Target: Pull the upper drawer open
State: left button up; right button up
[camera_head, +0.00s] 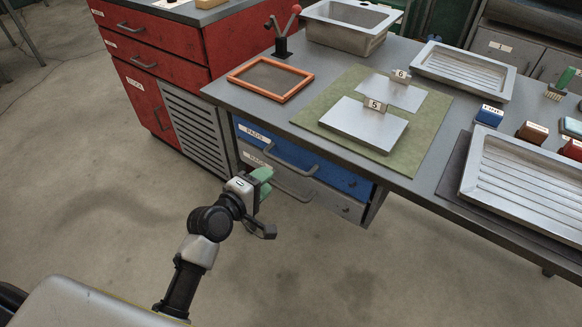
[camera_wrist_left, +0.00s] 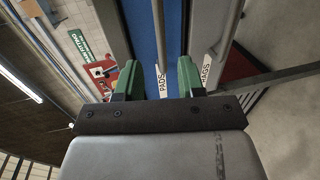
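The upper drawer (camera_head: 335,178) is blue, labelled PADS, and set under the grey worktop. It looks closed. Its grey bar handle (camera_head: 290,164) runs across its front. Below it is a grey drawer labelled RAGS, with a similar handle (camera_head: 296,192). My left gripper (camera_head: 263,181) has green fingers and is in front of the left part of these drawers. In the left wrist view the fingers (camera_wrist_left: 159,74) are apart, with the PADS label (camera_wrist_left: 162,84) seen between them. I cannot tell whether a finger touches a handle. My right gripper is not in view.
A red cabinet (camera_head: 165,55) with a vented side panel stands left of the drawers. The worktop holds an orange-framed tray (camera_head: 270,80), a green mat (camera_head: 330,125) with metal plates, a sink basin (camera_head: 345,38) and ribbed racks (camera_head: 465,72). The floor before the drawers is clear.

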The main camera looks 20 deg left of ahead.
aim_at(286, 163)
pick_arm(q)
jog(key=b+x, duration=0.1)
jog(key=x, duration=0.8)
jog(key=shift+w, duration=0.2)
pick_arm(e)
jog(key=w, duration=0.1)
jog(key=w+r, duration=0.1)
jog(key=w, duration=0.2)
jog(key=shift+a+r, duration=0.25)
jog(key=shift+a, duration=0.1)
pick_arm(q)
jog(key=shift+c, duration=0.2)
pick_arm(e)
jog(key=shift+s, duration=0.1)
pick_arm(q)
grip_shut()
